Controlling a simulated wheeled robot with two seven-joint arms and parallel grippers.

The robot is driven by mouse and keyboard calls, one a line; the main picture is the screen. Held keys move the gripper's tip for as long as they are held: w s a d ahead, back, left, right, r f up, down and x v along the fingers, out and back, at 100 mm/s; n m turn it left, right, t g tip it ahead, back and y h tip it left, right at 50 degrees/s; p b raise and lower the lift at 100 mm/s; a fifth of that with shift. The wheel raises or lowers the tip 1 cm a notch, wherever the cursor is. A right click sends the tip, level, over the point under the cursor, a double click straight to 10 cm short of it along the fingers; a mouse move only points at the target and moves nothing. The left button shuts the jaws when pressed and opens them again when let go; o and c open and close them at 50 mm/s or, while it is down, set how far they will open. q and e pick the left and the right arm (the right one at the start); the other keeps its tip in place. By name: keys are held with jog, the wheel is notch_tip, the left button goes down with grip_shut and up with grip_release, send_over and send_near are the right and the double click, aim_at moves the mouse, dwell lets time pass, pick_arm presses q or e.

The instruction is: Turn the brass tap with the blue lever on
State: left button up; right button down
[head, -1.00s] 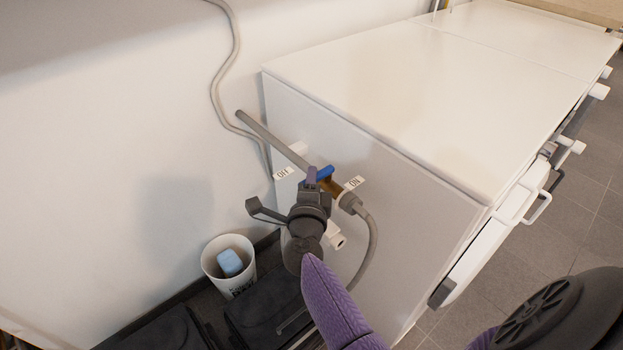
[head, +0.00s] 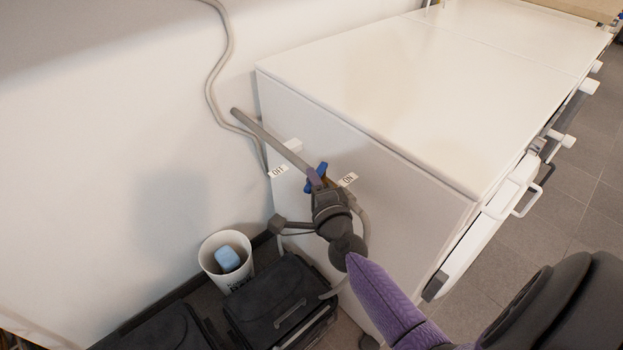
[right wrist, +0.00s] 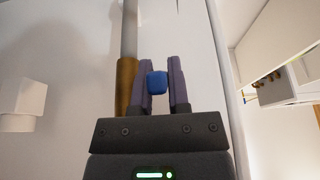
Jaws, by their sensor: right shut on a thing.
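The brass tap (head: 331,182) sits on a grey pipe at the side of a white cabinet, mostly hidden behind my gripper in the head view. Its blue lever (head: 320,168) slants steeply, between the OFF label (head: 278,171) on the left and the ON label (head: 348,179) on the right. My right gripper (head: 314,177) is shut on the lever. In the right wrist view, the blue lever (right wrist: 157,82) shows between the two purple fingers, with the brass body (right wrist: 126,84) beside the left finger. My left gripper is not in view.
The grey pipe (head: 265,138) runs up left from the tap. A white bin (head: 226,262) holding a blue item stands by the wall. Black cases (head: 279,300) lie on the floor below. The white cabinet top (head: 420,90) is bare.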

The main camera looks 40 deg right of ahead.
jog(key=c, duration=0.6)
grip_release()
jog(key=p+v, duration=0.1)
jog(key=v, duration=0.9)
jog(key=shift+o, duration=0.2)
